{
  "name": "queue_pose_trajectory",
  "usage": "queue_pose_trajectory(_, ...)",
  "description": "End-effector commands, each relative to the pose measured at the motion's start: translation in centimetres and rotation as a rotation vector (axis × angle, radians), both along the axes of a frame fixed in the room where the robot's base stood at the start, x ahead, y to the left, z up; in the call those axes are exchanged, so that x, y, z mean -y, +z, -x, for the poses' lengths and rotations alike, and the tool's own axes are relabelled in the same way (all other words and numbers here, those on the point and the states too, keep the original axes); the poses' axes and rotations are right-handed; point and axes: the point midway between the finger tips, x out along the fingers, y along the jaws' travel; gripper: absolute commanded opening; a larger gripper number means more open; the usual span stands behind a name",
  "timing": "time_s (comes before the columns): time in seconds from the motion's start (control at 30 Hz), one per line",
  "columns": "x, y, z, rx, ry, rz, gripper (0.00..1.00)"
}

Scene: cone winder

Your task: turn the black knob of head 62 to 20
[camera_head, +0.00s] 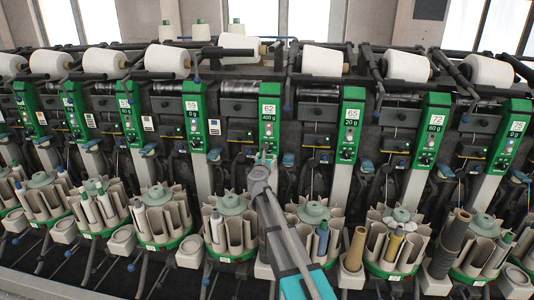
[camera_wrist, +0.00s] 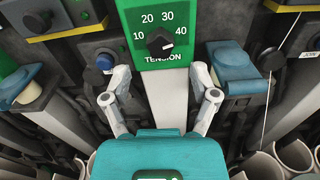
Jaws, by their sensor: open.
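The green panel of head 62 (camera_head: 269,108) stands near the middle of the head view, with a white label reading 62 at its top. In the wrist view its lower part shows the black knob (camera_wrist: 159,42) above the word TENSION, ringed by 10, 20, 30 and 40. A small light mark on the knob's right side seems to face toward 40. My gripper (camera_wrist: 160,84) is open and empty, its fingers spread on either side below the knob and apart from it. In the head view my arm reaches up to the panel's lower end and partly covers it.
Similar green panels, such as head 59 (camera_head: 194,115) and head 65 (camera_head: 349,125), stand either side. Teal parts (camera_wrist: 238,68) and a blue button (camera_wrist: 105,62) flank the gripper closely. Round bobbin magazines (camera_head: 232,228) line the front below.

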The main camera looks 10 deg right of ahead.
Motion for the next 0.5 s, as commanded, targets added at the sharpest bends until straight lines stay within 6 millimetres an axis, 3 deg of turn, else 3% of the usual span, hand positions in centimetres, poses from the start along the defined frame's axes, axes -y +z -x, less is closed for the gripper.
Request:
queue_pose_trajectory(0.03,0.3,0.0,-1.1,0.0,-0.001,0.0,0.76)
queue_pose_trajectory(0.2,0.9,0.0,-2.9,0.0,-0.001,0.0,0.76)
queue_pose_trajectory(0.5,1.4,0.0,-4.1,0.0,-0.001,0.0,0.76)
